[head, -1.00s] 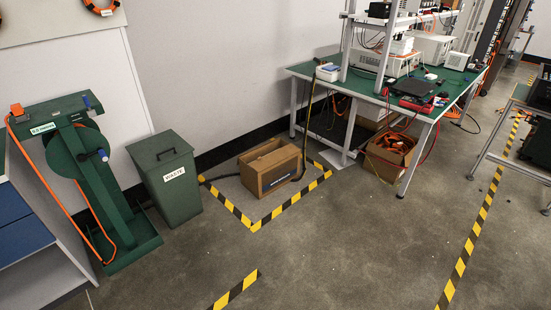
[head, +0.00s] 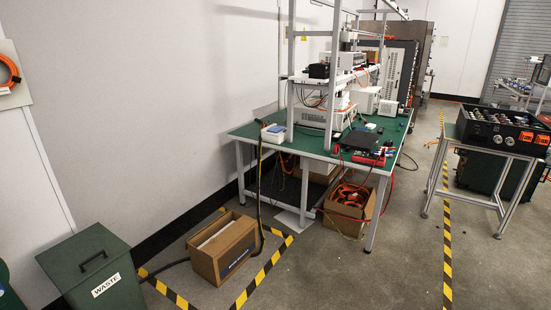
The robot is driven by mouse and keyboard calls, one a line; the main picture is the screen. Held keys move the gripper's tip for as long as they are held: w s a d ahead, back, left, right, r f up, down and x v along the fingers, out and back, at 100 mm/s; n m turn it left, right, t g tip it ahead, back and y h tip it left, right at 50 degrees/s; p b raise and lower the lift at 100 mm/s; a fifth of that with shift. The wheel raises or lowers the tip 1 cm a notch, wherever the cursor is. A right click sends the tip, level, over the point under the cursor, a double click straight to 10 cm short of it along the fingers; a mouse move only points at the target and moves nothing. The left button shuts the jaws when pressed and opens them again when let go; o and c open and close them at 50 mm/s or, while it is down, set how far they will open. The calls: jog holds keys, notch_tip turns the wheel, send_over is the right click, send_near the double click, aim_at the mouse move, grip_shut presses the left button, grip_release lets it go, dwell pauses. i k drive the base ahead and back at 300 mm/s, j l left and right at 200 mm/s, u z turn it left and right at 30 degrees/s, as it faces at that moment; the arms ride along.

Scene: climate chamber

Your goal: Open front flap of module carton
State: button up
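A brown carton (head: 236,255), which looks like the module carton, stands on the floor at the lower left in the head view. Its top looks open, and a pale strip (head: 214,234) shows inside it. The front side facing me is upright and has a dark mark low down; whether a flap there is loose I cannot tell. A second open carton (head: 343,222) with orange cables in it stands under the bench. My gripper is not in view.
Yellow-black floor tape (head: 262,277) surrounds the brown carton. A green waste bin (head: 88,262) is left of it, and a dark hose runs beside it. The green-topped bench (head: 262,136) stands behind to the right. The floor (head: 370,280) at front right is clear.

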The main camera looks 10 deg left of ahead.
aim_at(216, 245)
jog(key=i+j+u, duration=0.1)
jog(key=i+j, duration=0.8)
jog(key=i+j+u, duration=0.15)
jog(key=i+j, duration=0.3)
jog(key=i+j+u, duration=0.1)
jog(key=i+j, duration=0.3)
jog(key=i, duration=0.2)
jog(key=i+j, duration=0.35)
jog(key=i, duration=0.2)
jog(key=i+j+u, duration=0.15)
jog(key=i+j, duration=0.2)
jog(key=i, duration=0.15)
